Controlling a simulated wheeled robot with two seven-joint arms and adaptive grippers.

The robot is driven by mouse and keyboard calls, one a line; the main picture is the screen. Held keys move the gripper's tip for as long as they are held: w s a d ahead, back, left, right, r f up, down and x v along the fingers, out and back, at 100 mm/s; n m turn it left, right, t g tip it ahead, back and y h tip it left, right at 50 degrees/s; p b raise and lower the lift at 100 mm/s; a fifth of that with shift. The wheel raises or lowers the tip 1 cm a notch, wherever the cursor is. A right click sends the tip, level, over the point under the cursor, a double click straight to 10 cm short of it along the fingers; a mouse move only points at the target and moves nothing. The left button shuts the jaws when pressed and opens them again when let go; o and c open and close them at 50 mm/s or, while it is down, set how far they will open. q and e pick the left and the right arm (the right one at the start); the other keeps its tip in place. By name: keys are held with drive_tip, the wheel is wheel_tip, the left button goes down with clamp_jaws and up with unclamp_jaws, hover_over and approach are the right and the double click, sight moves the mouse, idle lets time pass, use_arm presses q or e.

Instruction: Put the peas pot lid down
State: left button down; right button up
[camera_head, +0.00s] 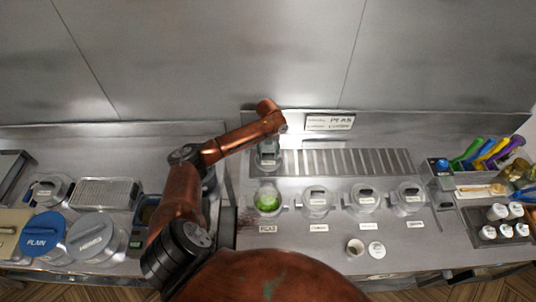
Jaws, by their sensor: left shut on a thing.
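The peas pot (268,203) stands uncovered on the steel counter, with green peas showing inside. A label reading PEAS (267,229) lies in front of it. My left gripper (268,146) is behind the pot, at the left end of a slatted grille. It is shut on the peas pot lid (267,162), which is small and partly hidden by the gripper. I cannot tell whether the lid touches the surface below. My right gripper is not in view.
Lidded pots (317,204) stand in a row to the right. The slatted grille (345,162) behind them is clear. A sign (330,122) stands at the back. A small cup (355,247) and white round item (376,250) are in front. A blue PLAIN lid (43,233) is at left.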

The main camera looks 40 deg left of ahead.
sight(268, 154)
use_arm(q)
drive_tip(key=shift+f, duration=0.5)
drive_tip(key=shift+f, duration=0.1)
drive_tip(key=c, duration=1.1)
unclamp_jaws()
drive_tip(key=shift+c, duration=0.2)
wheel_tip(268, 154, up, 12)
drive_tip(key=b, duration=0.1)
